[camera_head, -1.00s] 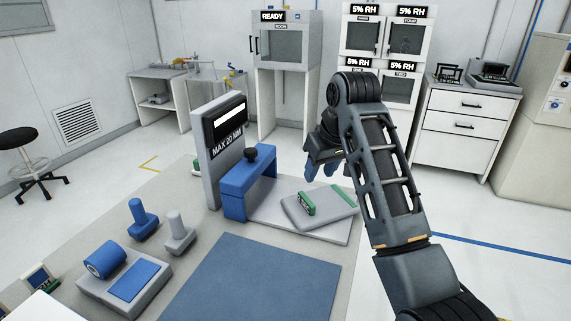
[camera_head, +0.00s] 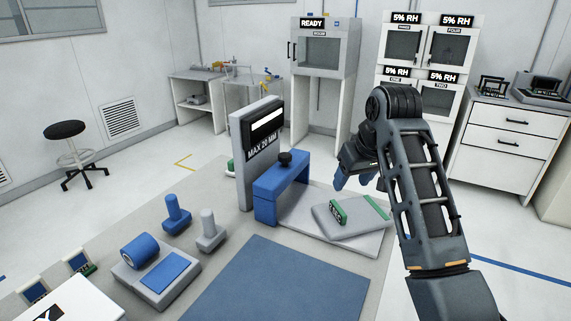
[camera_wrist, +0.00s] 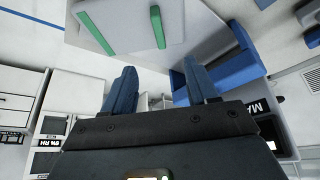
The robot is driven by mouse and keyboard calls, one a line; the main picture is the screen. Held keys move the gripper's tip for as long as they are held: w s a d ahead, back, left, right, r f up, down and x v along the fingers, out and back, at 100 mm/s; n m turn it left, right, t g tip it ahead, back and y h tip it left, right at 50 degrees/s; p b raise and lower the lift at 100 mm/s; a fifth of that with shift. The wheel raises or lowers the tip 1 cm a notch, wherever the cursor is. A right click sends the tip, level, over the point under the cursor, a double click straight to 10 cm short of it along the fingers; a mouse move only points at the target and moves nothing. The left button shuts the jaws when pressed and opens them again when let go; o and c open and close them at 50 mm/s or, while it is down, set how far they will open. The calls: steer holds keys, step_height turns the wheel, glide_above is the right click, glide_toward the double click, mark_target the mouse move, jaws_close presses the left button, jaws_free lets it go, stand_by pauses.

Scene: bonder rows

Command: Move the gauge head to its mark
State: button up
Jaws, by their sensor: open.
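The gauge stands on the table: a grey upright with a dark display reading "MAX 20 MM" (camera_head: 264,141), and in front of it a blue bridge-shaped piece (camera_head: 281,184) with a black knob (camera_head: 285,158) on top. I cannot tell which part is the gauge head, and no mark for it is clear. The bridge stands on a pale base plate (camera_head: 318,232), next to a grey slab with green strips (camera_head: 345,220). My gripper (camera_head: 357,181) is open and empty above the right end of the plate. In the wrist view its blue fingers (camera_wrist: 161,90) are apart, with the blue bridge (camera_wrist: 232,65) beyond the right finger.
A blue mat (camera_head: 280,285) lies at the table's front. Blue and grey handled stamps (camera_head: 175,214) and a block with a blue roll (camera_head: 142,250) stand to the left. Cabinets (camera_head: 325,60) line the back wall. My arm covers the right side.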

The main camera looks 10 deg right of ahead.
steer(key=shift+o, duration=0.5)
steer(key=w+a+f+t+b, duration=0.3)
steer(key=w+a+f+t, duration=0.1)
steer(key=w+t, duration=0.1)
steer(key=shift+w+t, duration=0.3)
steer(key=shift+w, duration=0.35)
steer(key=t+y+b, duration=0.2)
steer(key=t+b, duration=0.1)
steer(key=t, duration=0.4)
glide_toward(287, 158)
steer(key=w, duration=0.3)
steer(key=shift+w+a+f, duration=0.1)
steer(key=shift+w+a, duration=0.15)
steer(key=shift+w, duration=0.8)
steer(key=shift+w+a+r, duration=0.1)
steer(key=shift+w+a, duration=0.1)
steer(key=shift+w, duration=0.85)
steer(key=shift+w+a+f, duration=0.1)
steer(key=shift+w+a, duration=0.15)
steer(key=shift+w, duration=0.8)
jaws_close()
